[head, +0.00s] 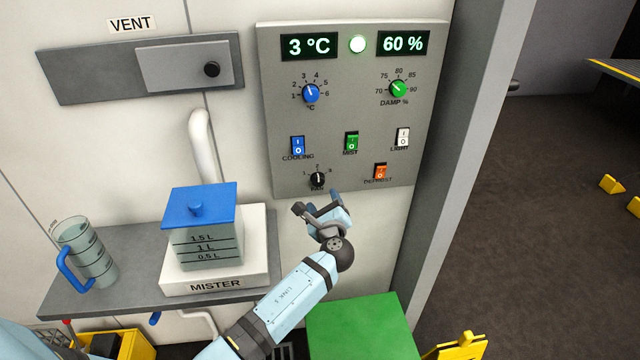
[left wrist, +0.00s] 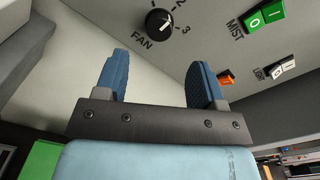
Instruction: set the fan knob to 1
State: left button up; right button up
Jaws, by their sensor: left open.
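The black fan knob (head: 317,180) is at the bottom left of the grey control panel (head: 345,120). Its white mark points up, toward 2. In the left wrist view the fan knob (left wrist: 158,22) shows at the top, ahead of the fingers, beside the word FAN. My left gripper (head: 319,203) is just below the knob in the head view, its fingers apart. In the left wrist view the two blue fingers of the left gripper (left wrist: 160,65) are open, with nothing between them. The right gripper is not in view.
The orange defrost switch (head: 380,171) is right of the knob, the cooling switch (head: 298,145) above left, and the mist switch (head: 351,141) above. The mister with its blue lid (head: 200,205) and a jug (head: 88,252) stand on the shelf at left. A green box top (head: 365,328) is below.

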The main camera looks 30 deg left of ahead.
aim_at(318, 182)
pick_arm(q)
jog(key=x, duration=0.6)
jog(key=shift+w+a, duration=0.15)
jog(key=shift+w, duration=0.05)
jog(key=shift+w+a+f, duration=0.1)
jog(key=shift+w+a, duration=0.35)
jog(key=shift+w, duration=0.1)
jog(key=shift+c, duration=0.4)
